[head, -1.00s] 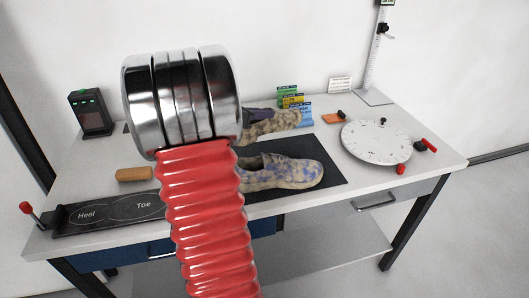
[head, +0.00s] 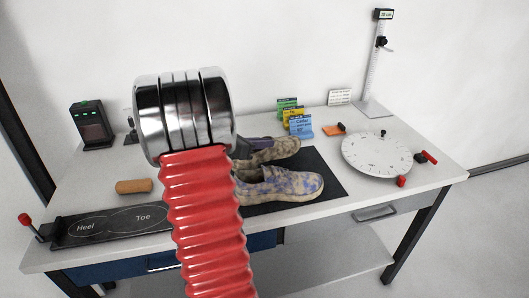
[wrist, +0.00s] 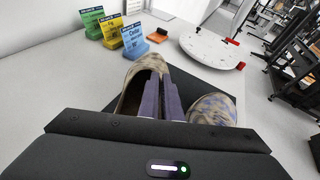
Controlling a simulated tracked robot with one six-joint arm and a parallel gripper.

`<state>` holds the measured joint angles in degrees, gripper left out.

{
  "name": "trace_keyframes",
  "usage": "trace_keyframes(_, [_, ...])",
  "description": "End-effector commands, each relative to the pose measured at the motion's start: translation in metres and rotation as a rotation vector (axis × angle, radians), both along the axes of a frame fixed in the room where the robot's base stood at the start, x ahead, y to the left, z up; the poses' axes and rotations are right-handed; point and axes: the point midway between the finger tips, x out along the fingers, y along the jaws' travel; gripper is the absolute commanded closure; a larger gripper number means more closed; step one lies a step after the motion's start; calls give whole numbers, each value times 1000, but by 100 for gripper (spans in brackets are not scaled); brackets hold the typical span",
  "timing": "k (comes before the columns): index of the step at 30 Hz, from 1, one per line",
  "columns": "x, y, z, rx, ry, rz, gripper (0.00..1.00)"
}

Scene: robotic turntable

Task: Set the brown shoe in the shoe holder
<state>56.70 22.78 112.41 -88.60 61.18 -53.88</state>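Two mottled brown shoes with bluish patches lie side by side on a black mat (head: 325,178). The far brown shoe (head: 284,148) is partly hidden behind my arm and the near shoe (head: 290,184). My gripper (wrist: 161,76) has its purple fingers close together at the near-side collar of the far shoe (wrist: 130,97). They look shut on its wall, though the contact is partly hidden. The near shoe (wrist: 214,107) is just right of the fingers. The shoe holder, a black plate marked Heel and Toe (head: 112,238), lies at the table's front left.
A brown block (head: 134,186) lies behind the holder. A red-knobbed lever (head: 27,220) stands at the holder's left end. Colored cards (head: 298,122) stand behind the shoes. A white round turntable (head: 376,158) and a height gauge (head: 376,65) occupy the right.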

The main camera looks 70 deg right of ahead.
Motion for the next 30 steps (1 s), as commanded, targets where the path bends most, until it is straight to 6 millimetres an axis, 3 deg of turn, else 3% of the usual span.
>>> trace_keyframes(9, [0, 0, -34, 1, 2, 0, 100])
trace_keyframes(21, [0, 0, -37, 0, 1, 0, 100])
trace_keyframes(22, [0, 0, -38, 1, 0, 0, 94])
trace_keyframes(30, [0, 0, -37, 1, 0, 0, 77])
